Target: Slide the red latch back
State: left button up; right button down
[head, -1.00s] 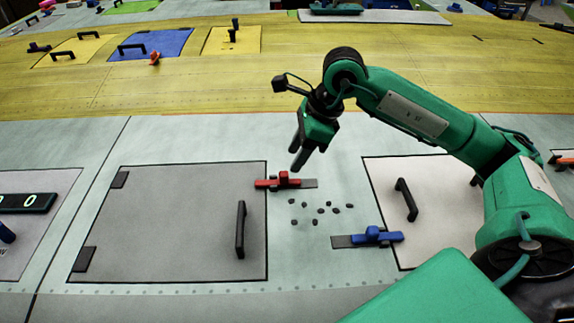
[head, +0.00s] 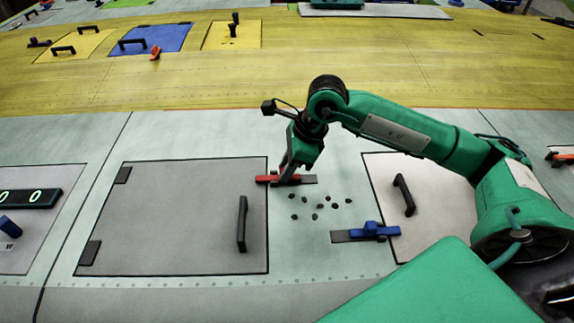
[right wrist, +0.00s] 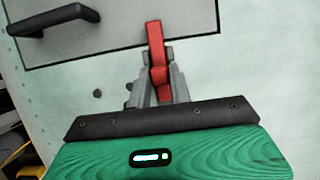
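The red latch (head: 264,179) lies across the right edge of the grey hatch panel (head: 190,215), its left end over the panel. It also shows in the right wrist view (right wrist: 155,35), where the red bar crosses the panel's dark edge. My right gripper (head: 285,174) is down at the latch's upright knob and partly hides it in the head view. In the right wrist view the two fingers (right wrist: 159,80) stand on both sides of the knob, which fills the gap between them. My left gripper is not in view.
A dark handle (head: 242,224) stands on the hatch panel. Several small dark pieces (head: 320,203) lie below and right of the latch. A blue latch (head: 366,231) sits beside the right-hand panel, which has its own handle (head: 404,195).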

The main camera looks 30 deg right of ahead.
aim_at(298, 176)
jog(key=shift+s+d+f+b, duration=0.1)
jog(key=shift+s+d+b, duration=0.2)
jog(key=shift+d+b, duration=0.4)
jog(key=shift+s+d+f+b, duration=0.1)
jog(key=shift+s+d+b, duration=0.2)
jog(key=shift+d+b, duration=0.3)
jog(key=shift+s+d+r, duration=0.15)
jog(key=shift+d, duration=0.25)
jog(key=c, duration=1.5)
grip_release()
jog(key=shift+o, duration=1.2)
jog(key=shift+s+d, duration=0.15)
